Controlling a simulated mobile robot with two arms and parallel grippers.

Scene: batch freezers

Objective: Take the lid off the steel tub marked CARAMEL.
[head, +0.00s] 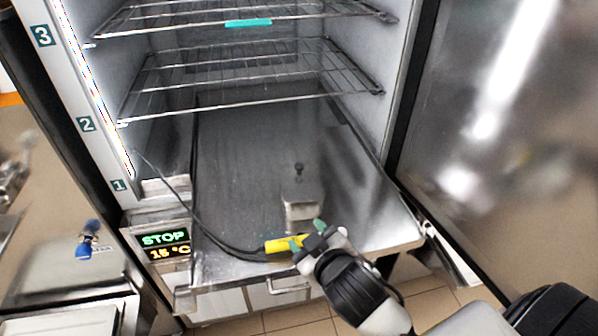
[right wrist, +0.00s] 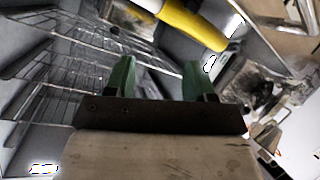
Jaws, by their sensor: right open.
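No steel tub, lid or CARAMEL marking can be made out in either view. My right gripper (head: 308,235) is open over the front part of the steel slab at the bottom of the freezer. Its two green fingertips also show in the right wrist view (right wrist: 157,77), with nothing between them. A yellow handle (head: 274,246) on a black cable is close beside the fingertips. In the right wrist view the yellow handle (right wrist: 192,22) lies beyond them, at the top. My left gripper is not in view.
The steel slab (head: 240,160) carries a small metal block (head: 300,210). Wire shelves (head: 250,72) hang above it. The open freezer door (head: 500,130) stands at right.

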